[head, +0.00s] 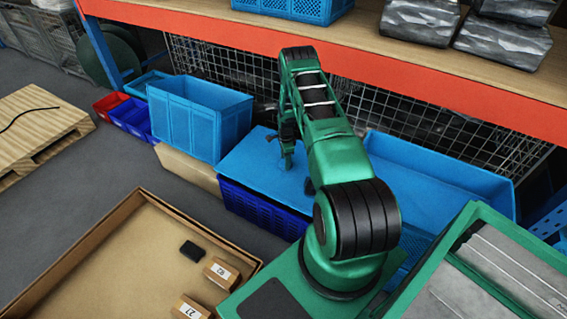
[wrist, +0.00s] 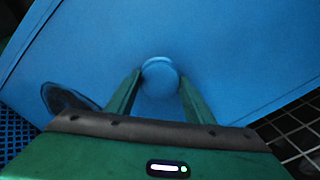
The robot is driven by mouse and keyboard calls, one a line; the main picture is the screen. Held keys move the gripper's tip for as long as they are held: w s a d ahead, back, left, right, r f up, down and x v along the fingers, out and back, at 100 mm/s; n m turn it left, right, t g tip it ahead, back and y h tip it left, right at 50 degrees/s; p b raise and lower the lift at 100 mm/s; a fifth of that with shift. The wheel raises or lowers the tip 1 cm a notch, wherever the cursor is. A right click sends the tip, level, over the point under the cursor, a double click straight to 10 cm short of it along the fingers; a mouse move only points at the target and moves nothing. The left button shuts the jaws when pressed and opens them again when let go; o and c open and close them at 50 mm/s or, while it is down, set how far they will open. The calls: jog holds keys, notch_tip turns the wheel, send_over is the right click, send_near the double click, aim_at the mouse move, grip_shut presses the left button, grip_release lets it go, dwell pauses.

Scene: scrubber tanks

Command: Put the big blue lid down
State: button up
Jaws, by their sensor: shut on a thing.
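The big blue lid (head: 247,163) is a flat blue panel above a dark blue slatted crate (head: 262,208) in the middle of the head view. It also fills most of the wrist view (wrist: 235,45), with a round blue knob (wrist: 160,70) at its middle. My gripper (head: 287,160) points down at the lid. In the wrist view its two fingers (wrist: 160,80) stand on either side of the knob and are shut on it. The lid looks roughly level over the crate. I cannot tell whether it touches the rim all round.
A tall light blue crate (head: 200,118) stands left of the lid, and a wide blue bin (head: 440,175) stands right. An orange-edged shelf (head: 420,85) hangs behind. A cardboard tray (head: 130,265) with small boxes lies front left. Grey floor (head: 50,210) shows at left.

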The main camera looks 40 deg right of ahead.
jog(key=o, duration=1.2)
jog(key=s+a+r+n, duration=0.2)
jog(key=r, duration=1.4)
jog(key=s+a+r+n, duration=0.1)
jog(key=s+r+n, duration=0.1)
jog(key=r, duration=1.4)
jog(key=s+a+r+n+h, duration=0.1)
jog(key=s+a+r+n, duration=0.15)
jog(key=s+r, duration=0.4)
jog(key=s+a+r+n, duration=0.2)
jog(key=s+a+r, duration=0.1)
jog(key=r, duration=0.6)
jog(key=s+a+r+n, duration=0.2)
jog(key=s+a, duration=0.3)
jog(key=s, duration=0.4)
jog(key=s+a+r+n, duration=0.3)
jog(key=s+a+r, duration=0.1)
jog(key=s, duration=0.5)
jog(key=s+a+r+n+y, duration=0.1)
jog(key=s+a+r+n, duration=0.2)
jog(key=s+a, duration=0.3)
jog(key=s, duration=0.3)
jog(key=shift+a, duration=0.15)
